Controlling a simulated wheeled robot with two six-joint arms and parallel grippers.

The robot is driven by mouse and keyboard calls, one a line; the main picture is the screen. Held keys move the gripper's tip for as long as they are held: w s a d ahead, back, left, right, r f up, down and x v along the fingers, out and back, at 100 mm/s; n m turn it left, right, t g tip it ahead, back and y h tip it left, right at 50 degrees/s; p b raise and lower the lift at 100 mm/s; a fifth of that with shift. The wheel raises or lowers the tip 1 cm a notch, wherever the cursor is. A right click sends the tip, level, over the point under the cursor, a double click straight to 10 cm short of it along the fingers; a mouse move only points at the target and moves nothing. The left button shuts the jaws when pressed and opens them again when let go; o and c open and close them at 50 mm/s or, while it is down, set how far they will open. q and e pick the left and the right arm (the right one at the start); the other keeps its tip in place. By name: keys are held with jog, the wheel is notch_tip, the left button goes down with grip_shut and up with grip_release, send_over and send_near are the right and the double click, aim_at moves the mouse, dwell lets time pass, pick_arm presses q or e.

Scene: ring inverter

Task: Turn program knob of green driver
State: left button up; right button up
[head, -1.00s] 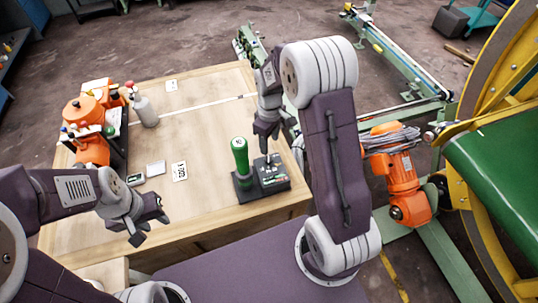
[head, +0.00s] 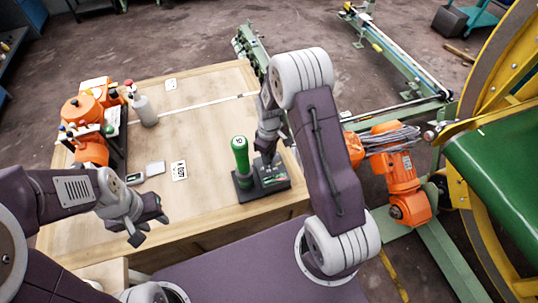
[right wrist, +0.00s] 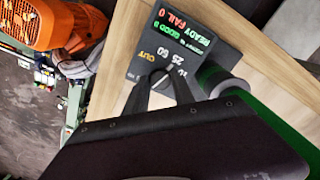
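The green driver (head: 240,156) stands upright in a dark holder on the wooden table. Beside it is its black control box (head: 272,180), whose lit display (right wrist: 183,32) reads READY, GOOD 0 and FAIL 0 in the right wrist view. Dial markings and the dark program knob (right wrist: 158,77) show below the display. My right gripper (head: 265,160) points down over the box. Its two fingers (right wrist: 163,82) are apart, one on either side of the knob; contact is hard to make out. My left gripper (head: 150,225) is open and empty over the table's near left edge.
An orange machine (head: 82,112) with a dark rack and a grey bottle (head: 145,110) stand at the table's left. Small devices and a white label card (head: 179,170) lie near the middle. An orange robot arm (head: 400,180) stands beyond the table's right edge.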

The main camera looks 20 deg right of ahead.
grip_shut()
jog(key=shift+m, duration=0.3)
jog(key=m+p, duration=0.1)
jog(key=m, duration=0.1)
jog(key=shift+r+m, duration=0.1)
jog(key=shift+m, duration=0.3)
jog(key=shift+m+p, duration=0.65)
jog(key=shift+m, duration=1.45)
jog(key=shift+w, duration=0.1)
jog(key=o, duration=0.7)
grip_release()
